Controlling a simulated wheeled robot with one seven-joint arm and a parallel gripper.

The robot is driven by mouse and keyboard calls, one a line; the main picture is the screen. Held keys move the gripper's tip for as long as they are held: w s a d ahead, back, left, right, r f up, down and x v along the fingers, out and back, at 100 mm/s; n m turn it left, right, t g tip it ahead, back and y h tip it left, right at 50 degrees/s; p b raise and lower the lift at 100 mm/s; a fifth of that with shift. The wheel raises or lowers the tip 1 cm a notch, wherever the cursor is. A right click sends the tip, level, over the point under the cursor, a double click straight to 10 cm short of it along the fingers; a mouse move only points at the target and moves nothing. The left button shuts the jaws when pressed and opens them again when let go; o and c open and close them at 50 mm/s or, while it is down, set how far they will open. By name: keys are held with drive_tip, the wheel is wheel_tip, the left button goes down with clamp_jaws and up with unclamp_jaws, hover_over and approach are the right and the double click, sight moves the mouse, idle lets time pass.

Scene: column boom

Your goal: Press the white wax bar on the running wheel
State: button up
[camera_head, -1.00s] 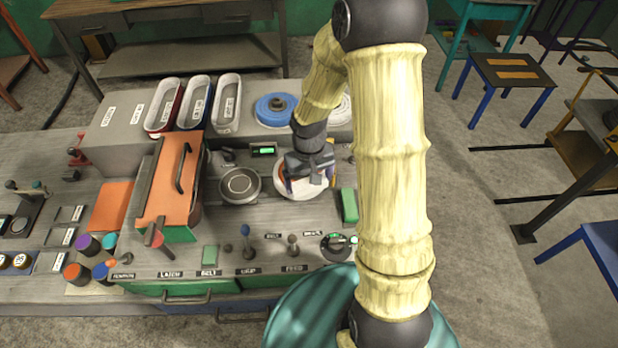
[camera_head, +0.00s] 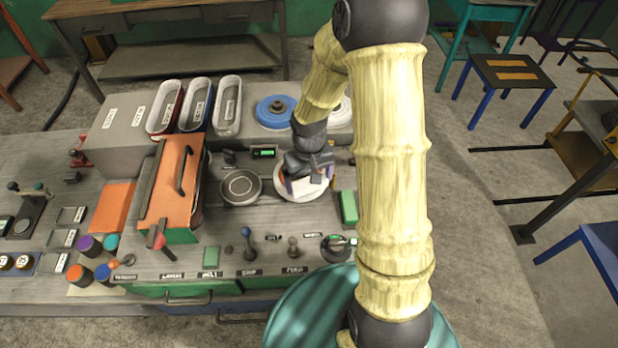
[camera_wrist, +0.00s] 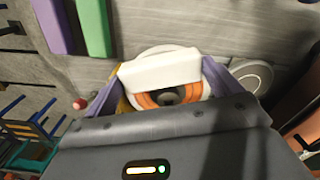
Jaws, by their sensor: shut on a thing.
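The white wax bar (camera_wrist: 160,70) is held crosswise between the two purplish fingers of my gripper (camera_wrist: 162,80) in the wrist view. Beyond and partly behind it is a round white wheel (camera_wrist: 188,55) with an orange ring and a dark hub. The bar covers part of the wheel; I cannot tell whether they touch. In the head view my gripper (camera_head: 308,178) is over the white wheel (camera_head: 297,192) on the bench and hides part of it. The bar is hard to make out there. I cannot tell whether the wheel turns.
A grey round disc (camera_head: 240,187) lies left of the wheel, with an orange-lidded box (camera_head: 172,185) beyond it. A green bar (camera_head: 349,207) is at the right. Three oval bins and a blue wheel (camera_head: 275,112) stand behind.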

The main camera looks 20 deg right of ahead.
drive_tip(key=shift+r+p, duration=2.65)
drive_tip(key=shift+r, duration=0.75)
drive_tip(key=shift+f, duration=0.1)
